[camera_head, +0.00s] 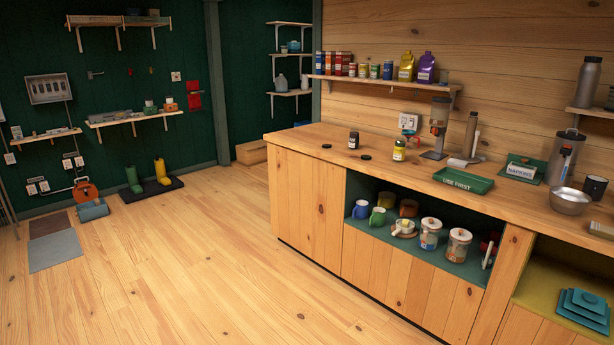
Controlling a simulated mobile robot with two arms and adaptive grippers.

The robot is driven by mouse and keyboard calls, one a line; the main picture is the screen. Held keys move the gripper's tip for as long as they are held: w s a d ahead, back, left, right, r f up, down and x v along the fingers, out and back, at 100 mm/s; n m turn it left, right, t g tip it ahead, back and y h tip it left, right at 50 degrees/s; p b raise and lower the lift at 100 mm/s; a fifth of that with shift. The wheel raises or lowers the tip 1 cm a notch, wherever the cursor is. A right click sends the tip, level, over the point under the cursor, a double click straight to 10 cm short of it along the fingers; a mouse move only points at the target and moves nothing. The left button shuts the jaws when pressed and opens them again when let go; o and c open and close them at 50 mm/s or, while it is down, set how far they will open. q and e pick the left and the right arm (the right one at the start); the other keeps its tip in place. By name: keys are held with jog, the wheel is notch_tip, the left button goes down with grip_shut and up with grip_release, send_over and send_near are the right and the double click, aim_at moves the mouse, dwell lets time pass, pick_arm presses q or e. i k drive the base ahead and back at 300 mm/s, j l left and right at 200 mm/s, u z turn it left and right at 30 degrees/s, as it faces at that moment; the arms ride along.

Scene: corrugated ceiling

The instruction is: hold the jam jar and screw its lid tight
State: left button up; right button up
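Two small jars stand upright on the wooden counter (300,138). One is a dark jar (353,141) with a pale label. The other is a yellow jar (399,152) with a pale label and a dark top, to its right and nearer. I cannot tell from the labels which one holds jam. A small dark disc (326,146), which looks like a lid, lies left of the dark jar. A second dark disc (366,157) lies between the two jars, nearer the front edge. Neither of my grippers is in view.
A grinder-like device (437,130), a green "USE FIRST" tray (463,181), a napkin holder (522,171) and a metal bowl (570,201) stand further right. Mugs and canisters fill the open shelf (455,266) below. The counter's left end and the floor in front are clear.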

aim_at(354, 133)
jog(key=i+l, duration=0.1)
jog(key=i, duration=0.55)
jog(key=i+l, duration=0.15)
jog(key=i, duration=0.5)
jog(key=i+l, duration=0.1)
jog(key=i, duration=0.55)
jog(key=i+l, duration=0.1)
jog(key=i, duration=0.6)
jog(key=i+l+u, duration=0.2)
jog(key=i, duration=0.2)
jog(key=i+l+u, duration=0.2)
jog(key=i, duration=0.15)
jog(key=i+l+u, duration=0.2)
jog(key=i, duration=0.2)
